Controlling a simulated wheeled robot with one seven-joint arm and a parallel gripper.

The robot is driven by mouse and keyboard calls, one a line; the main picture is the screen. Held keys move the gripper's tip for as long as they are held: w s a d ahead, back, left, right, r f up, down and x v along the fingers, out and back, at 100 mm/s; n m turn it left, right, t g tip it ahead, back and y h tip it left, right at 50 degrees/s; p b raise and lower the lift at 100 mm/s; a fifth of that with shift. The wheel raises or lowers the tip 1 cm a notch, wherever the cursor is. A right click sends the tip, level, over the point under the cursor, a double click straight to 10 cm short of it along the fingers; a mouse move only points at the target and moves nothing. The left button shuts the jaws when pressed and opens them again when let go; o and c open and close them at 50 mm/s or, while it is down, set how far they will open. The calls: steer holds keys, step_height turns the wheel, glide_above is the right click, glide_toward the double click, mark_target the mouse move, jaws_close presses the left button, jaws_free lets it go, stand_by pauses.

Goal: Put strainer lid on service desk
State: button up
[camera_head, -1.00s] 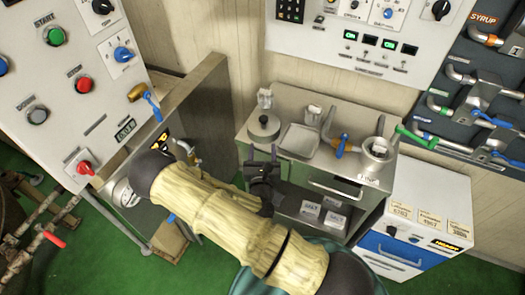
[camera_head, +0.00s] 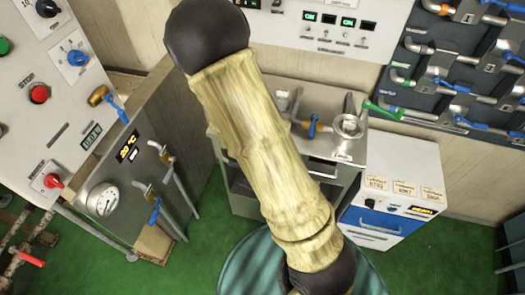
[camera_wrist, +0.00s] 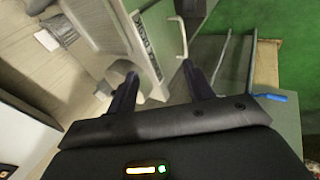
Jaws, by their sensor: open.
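My gripper (camera_wrist: 158,80) is open in the wrist view, with its two dark fingers apart and nothing clearly held between them. It is hidden behind my arm in the head view. The fingers point toward a pale metal unit (camera_wrist: 100,25) with a lettered edge and a handle. A small rounded grey shape shows beside the left finger; I cannot tell what it is. The steel counter (camera_head: 330,104), possibly the service desk, is partly covered by my arm. No strainer lid can be made out now. A round metal cup (camera_head: 348,125) stands at the counter's right end.
A white cabinet with a blue drawer (camera_head: 378,222) stands right of the counter. Pipes with levers (camera_head: 460,90) line the right wall. Green floor (camera_head: 440,265) is open at the front right.

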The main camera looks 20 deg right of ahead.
steer(key=s+d+r+m+g+y, duration=0.1)
steer(key=s+r+m+g+y, duration=0.1)
steer(key=s+r+m, duration=0.8)
step_height(320, 180, up, 3)
steer(key=shift+s+d+f+m+g, duration=0.1)
steer(key=shift+s+d+m+g, duration=0.2)
steer(key=shift+s+g, duration=0.6)
steer(key=shift+d, duration=0.15)
